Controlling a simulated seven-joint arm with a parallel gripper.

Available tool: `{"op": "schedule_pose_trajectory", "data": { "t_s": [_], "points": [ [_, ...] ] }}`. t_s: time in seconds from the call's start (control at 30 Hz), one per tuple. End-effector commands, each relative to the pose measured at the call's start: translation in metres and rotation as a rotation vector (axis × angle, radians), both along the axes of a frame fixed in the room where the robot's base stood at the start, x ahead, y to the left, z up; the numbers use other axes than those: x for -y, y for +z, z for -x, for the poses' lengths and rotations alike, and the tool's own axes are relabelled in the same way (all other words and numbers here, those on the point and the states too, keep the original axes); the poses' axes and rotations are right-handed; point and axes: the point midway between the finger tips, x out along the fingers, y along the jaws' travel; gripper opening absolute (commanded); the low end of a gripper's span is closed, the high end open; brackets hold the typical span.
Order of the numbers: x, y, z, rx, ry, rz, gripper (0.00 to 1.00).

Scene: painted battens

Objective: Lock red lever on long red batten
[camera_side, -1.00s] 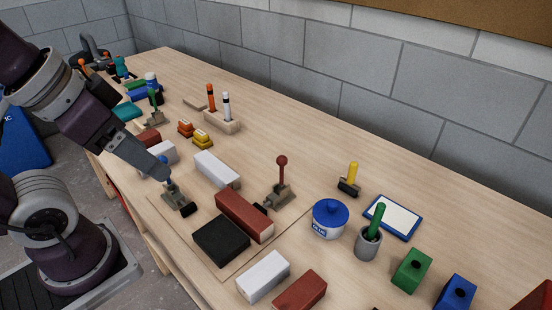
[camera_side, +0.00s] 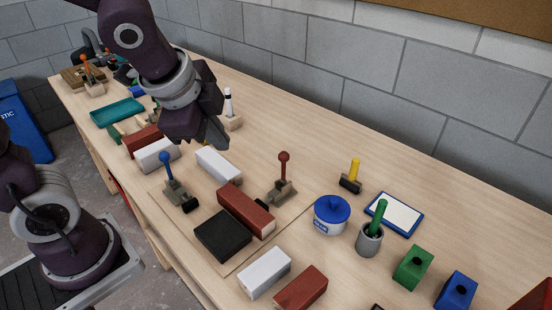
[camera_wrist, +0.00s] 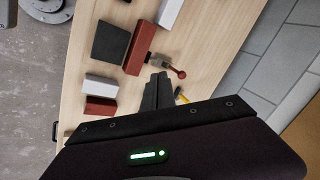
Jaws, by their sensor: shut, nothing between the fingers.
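The red lever (camera_side: 284,168) stands upright with a round knob on its grey clamp base (camera_side: 281,192). The clamp sits at the back side of the long red batten (camera_side: 246,211), its black pad by the batten. Whether the pad touches it is unclear. The wrist view also shows the red lever (camera_wrist: 178,72) and the long red batten (camera_wrist: 139,48). My gripper (camera_side: 218,143) is shut and empty, raised above the bench to the left of and behind the red lever. In the wrist view the closed fingers (camera_wrist: 158,77) point near the lever, apart from it.
A blue lever (camera_side: 167,170) stands upright on a clamp at the left. A black block (camera_side: 223,235) lies in front of the red batten, a white batten (camera_side: 218,165) behind. A blue-lidded glue pot (camera_side: 332,214) and yellow-handled tool (camera_side: 353,177) stand to the right.

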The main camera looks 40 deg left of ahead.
Motion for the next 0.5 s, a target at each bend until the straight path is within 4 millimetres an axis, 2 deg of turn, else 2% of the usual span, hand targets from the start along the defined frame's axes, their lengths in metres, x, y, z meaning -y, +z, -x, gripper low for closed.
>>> {"op": "schedule_pose_trajectory", "data": {
  "t_s": [0.1,0.2,0.5],
  "points": [
    [0.017,-0.022,-0.027,-0.037,-0.221,-0.082,0.0],
    [0.025,-0.032,-0.038,-0.046,-0.324,-0.112,0.0],
    [0.028,-0.035,-0.04,-0.047,-0.354,-0.122,0.0]
  ]
}}
